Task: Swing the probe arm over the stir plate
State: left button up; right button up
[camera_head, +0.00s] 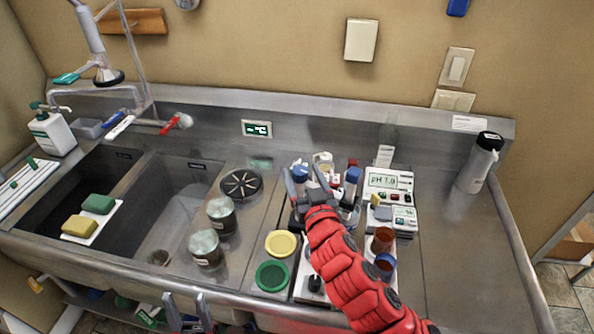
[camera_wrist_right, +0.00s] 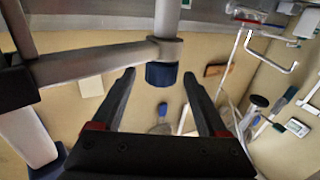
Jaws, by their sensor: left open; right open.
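My right gripper (camera_head: 307,184) is open at the back of the counter, among the probe stand parts, its red arm crossing in front. In the right wrist view, its two dark fingers (camera_wrist_right: 160,88) spread either side of a dark blue knob (camera_wrist_right: 160,75) under the joint of the grey probe arm (camera_wrist_right: 95,62). I cannot tell whether they touch it. My left gripper (camera_head: 188,306) is open and empty at the front edge, below the sink.
A pH meter (camera_head: 388,182) stands right of the probe stand. Brown bottles (camera_head: 382,240) stand in front of it. The counter's right side is clear up to a flask (camera_head: 482,163).

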jog(key=w, duration=0.2)
jog(key=w+a+p, duration=0.1)
jog(key=w, duration=0.1)
jog(key=shift+w+r, duration=0.1)
jog(key=shift+w, duration=0.3)
grip_shut()
dwell(1.2)
